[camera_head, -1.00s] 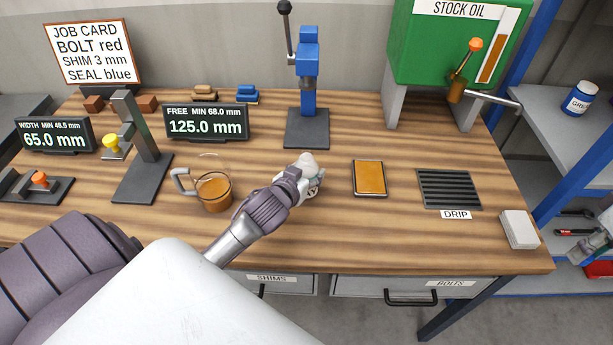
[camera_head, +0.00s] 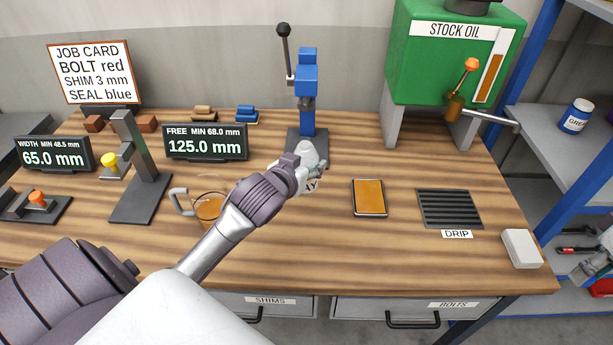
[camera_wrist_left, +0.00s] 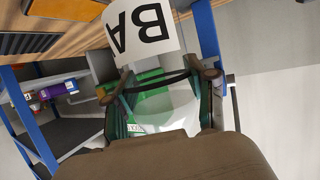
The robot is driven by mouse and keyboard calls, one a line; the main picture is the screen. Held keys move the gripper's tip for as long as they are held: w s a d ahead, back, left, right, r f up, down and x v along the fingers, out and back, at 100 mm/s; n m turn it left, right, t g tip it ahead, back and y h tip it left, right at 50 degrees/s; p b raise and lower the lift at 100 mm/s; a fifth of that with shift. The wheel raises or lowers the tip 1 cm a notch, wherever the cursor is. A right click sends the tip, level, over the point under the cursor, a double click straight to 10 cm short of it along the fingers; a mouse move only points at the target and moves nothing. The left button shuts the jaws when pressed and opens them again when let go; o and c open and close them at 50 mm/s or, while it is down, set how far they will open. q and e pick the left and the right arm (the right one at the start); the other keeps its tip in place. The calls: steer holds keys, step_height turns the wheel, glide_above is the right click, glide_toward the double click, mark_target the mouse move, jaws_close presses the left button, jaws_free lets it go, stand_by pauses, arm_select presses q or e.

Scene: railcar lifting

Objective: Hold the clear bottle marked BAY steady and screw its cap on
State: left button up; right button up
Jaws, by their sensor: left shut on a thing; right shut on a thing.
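The clear bottle (camera_head: 307,154) is in my left gripper (camera_head: 308,174). Its pale rounded upper part shows above the fingers in the head view. In the left wrist view the see-through bottle (camera_wrist_left: 168,108) lies between the fingers of my left gripper (camera_wrist_left: 163,80), and its white label, upside down there, reads "BA". My left gripper is shut on it, in front of the blue press. My right gripper (camera_head: 582,268) shows only partly at the right edge of the head view, by the shelves. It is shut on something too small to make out. I cannot make out the cap.
A glass mug (camera_head: 209,208) of amber liquid stands left of my left forearm. An amber-topped tray (camera_head: 369,198), a drip grate (camera_head: 450,209) and a white block (camera_head: 521,248) lie to the right. The blue press (camera_head: 307,80) and green oil tank (camera_head: 450,60) stand behind.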

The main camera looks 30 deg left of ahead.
arm_select(q)
steer(key=shift+r, duration=0.2)
steer(key=o, duration=0.5)
jaws_close()
steer(key=shift+d, duration=0.1)
